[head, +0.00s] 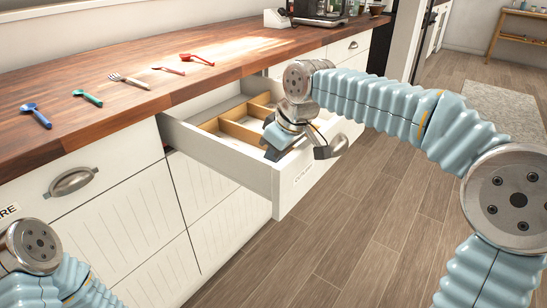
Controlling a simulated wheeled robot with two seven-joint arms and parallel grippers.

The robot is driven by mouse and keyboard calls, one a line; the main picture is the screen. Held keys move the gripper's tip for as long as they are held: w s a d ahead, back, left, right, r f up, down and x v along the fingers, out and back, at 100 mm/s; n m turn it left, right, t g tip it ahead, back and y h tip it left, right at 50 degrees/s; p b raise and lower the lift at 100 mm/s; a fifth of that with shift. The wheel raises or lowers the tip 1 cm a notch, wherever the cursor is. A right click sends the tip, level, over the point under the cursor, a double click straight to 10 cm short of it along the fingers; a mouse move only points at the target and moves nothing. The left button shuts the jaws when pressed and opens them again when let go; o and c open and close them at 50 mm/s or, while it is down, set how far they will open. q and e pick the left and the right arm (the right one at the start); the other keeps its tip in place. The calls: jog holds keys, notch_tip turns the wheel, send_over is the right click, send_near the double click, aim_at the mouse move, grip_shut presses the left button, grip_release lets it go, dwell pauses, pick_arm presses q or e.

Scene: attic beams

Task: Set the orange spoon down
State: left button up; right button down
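I cannot make out a clearly orange spoon. A red spoon-like utensil (197,59) lies at the far end of the row on the wooden counter (110,118).
A blue spoon (37,117), green spoon (88,98), pale fork (128,81) and pink utensil (168,70) lie apart on the counter. Wooden dividers (238,133) split the drawer. A metal handle (338,146) juts from its front. A coffee machine (321,10) stands farther back.

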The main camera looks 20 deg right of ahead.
jog(key=shift+f, duration=0.2)
jog(key=c, duration=1.2)
grip_release()
jog(key=shift+r, duration=0.1)
jog(key=shift+o, duration=0.2)
jog(key=shift+r, duration=0.25)
jog(key=p+v, duration=0.1)
jog(key=v, duration=1)
jog(key=shift+r, duration=0.35)
jog(key=shift+s+d, duration=0.1)
jog(key=shift+d, duration=0.05)
